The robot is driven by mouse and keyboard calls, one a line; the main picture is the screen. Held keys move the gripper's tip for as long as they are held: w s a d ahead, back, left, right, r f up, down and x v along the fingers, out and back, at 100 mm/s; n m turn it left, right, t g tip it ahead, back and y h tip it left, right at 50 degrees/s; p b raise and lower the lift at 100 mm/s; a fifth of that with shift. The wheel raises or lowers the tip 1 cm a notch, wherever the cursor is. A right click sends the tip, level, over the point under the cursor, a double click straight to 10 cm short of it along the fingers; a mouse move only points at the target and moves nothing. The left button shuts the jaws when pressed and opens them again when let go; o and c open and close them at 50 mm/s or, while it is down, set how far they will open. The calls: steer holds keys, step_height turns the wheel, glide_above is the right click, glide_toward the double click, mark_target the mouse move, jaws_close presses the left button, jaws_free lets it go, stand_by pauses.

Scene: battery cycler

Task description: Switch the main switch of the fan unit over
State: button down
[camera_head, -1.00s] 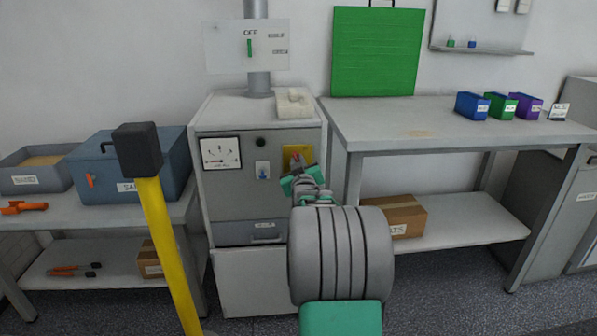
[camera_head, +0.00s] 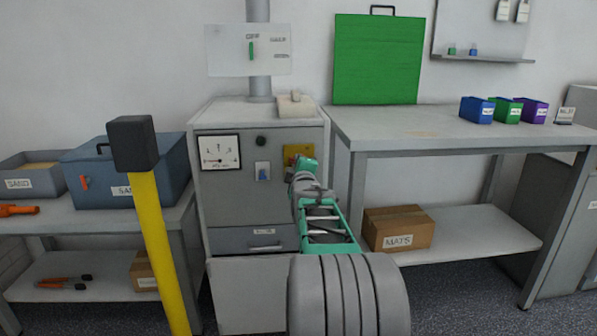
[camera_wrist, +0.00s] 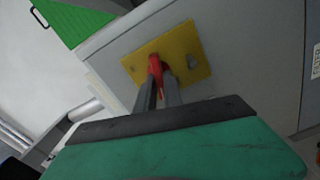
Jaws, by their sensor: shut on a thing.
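The fan unit (camera_head: 225,182) is a grey cabinet with a dial gauge on its front. Its main switch (camera_wrist: 154,66) is a red handle on a yellow plate (camera_wrist: 197,63), seen close up in the wrist view. In the head view the yellow plate (camera_head: 290,151) is at the upper right of the cabinet front, and my gripper covers the red handle. My gripper (camera_wrist: 158,80) is shut on the red handle, with one grey finger on each side. In the head view my gripper (camera_head: 303,168) is at the plate's lower right. The handle looks roughly upright in the wrist view.
A yellow post with a black top (camera_head: 132,143) stands in front at the left. Workbenches (camera_head: 440,130) flank the cabinet.

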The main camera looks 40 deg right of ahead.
steer(key=shift+f+n+b, duration=0.2)
steer(key=shift+n+b, duration=0.55)
steer(key=shift+n, duration=0.75)
steer(key=c, duration=1.5)
jaws_free()
steer(key=shift+o, duration=0.2)
steer(key=shift+r, duration=0.1)
steer(key=p+v, duration=0.1)
steer(key=v, duration=0.7)
steer(key=shift+p, duration=0.35)
